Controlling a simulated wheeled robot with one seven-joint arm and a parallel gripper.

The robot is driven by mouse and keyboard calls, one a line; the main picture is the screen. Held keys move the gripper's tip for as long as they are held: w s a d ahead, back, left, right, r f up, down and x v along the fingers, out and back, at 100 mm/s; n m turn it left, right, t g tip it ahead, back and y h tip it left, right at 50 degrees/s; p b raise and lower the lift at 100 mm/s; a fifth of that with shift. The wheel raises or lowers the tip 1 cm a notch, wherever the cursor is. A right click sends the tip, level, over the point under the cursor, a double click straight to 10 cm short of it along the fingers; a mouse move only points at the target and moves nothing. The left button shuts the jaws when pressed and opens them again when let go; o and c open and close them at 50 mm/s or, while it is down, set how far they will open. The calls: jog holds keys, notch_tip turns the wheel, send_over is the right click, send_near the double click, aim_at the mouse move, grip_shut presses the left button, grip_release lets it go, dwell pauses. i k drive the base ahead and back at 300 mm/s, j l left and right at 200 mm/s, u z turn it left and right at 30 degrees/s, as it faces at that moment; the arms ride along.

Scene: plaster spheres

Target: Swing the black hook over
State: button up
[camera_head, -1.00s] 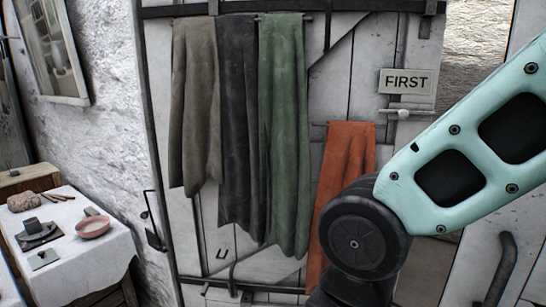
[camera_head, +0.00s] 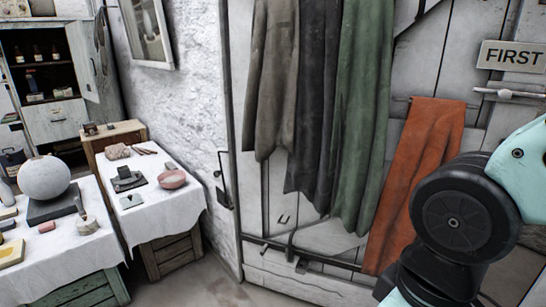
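A thin black hook (camera_head: 223,170) hangs on the white wall just left of the plank door, in the camera_head view. Its lower end hangs down near a dark plate at the door's edge. A small dark U-shaped staple (camera_head: 284,219) sits on the white plank door (camera_head: 272,195), to the right of the hook and lower. I cannot tell whether the hook touches anything at its lower end. My gripper is out of view; only my teal and black arm links show at the right, well away from the hook.
Grey, black and green cloths (camera_head: 362,110) and an orange cloth (camera_head: 415,180) hang on the door. A low dark bar (camera_head: 310,255) crosses its bottom. A cloth-covered table (camera_head: 150,222) stands left of the hook, with a bowl (camera_head: 173,179) on it. Some floor shows between.

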aim_at(217, 173)
jog(key=u, duration=0.3)
jog(key=i+u, duration=0.25)
jog(key=u, duration=0.15)
jog(key=i+u, duration=0.4)
jog(key=i+l+u, duration=0.1)
jog(key=i+l, duration=0.2)
jog(key=i, duration=0.2)
jog(key=i+l+u, duration=0.1)
jog(key=i+l, duration=0.25)
jog(key=i+j, duration=0.05)
jog(key=i, duration=0.05)
